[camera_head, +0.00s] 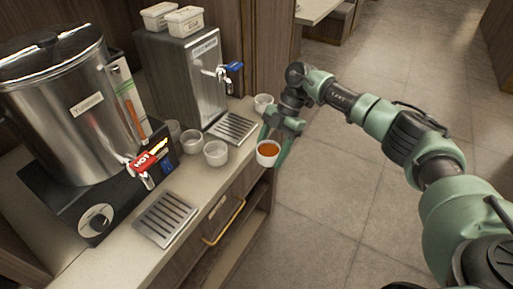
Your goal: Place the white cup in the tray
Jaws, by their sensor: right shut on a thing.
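My right gripper (275,146) is shut on a white cup (267,160) that holds orange-brown sauce. The cup is upright and appears to be just off the counter's front edge, over the floor side. Two slatted metal trays show: one (167,219) at the front of the counter below the big urn, one (233,128) below the steel dispenser. I cannot tell which is the task's tray. The held cup is to the right of both. My left gripper is not in view.
Several other pale cups (215,153) stand on the counter (195,178) between the trays, and one (263,103) stands behind my right gripper. The urn (75,110) with a red tap and the dispenser (185,75) stand at the back. The floor at right is clear.

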